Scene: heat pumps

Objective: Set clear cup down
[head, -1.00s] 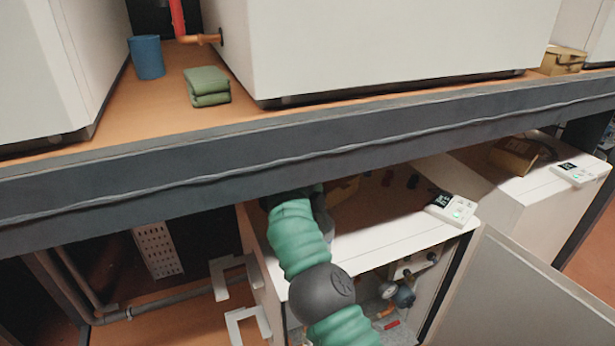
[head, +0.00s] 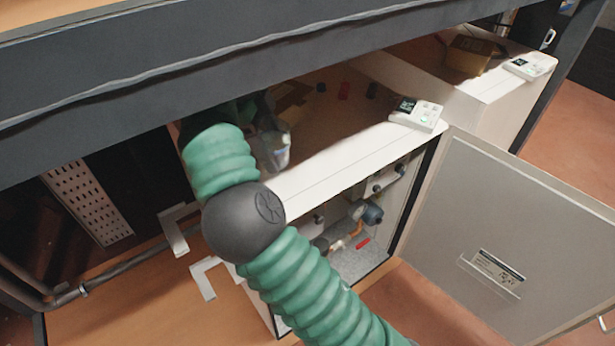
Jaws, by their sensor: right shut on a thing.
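The clear cup (head: 278,156) shows partly, just beyond my green-sleeved arm, at the top of the white heat pump cabinet (head: 340,158). My right gripper (head: 268,122) is dark and partly hidden by shade and by my own arm. It is shut on the cup, near the cup's upper part. I cannot tell whether the cup's base touches the cabinet top. My left gripper is not in view.
A dark shelf beam (head: 200,62) runs low above the cabinet top. A white controller (head: 417,114) sits at the top's front right corner. Small dark and red items stand farther back. The cabinet's grey door (head: 500,235) hangs open at right.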

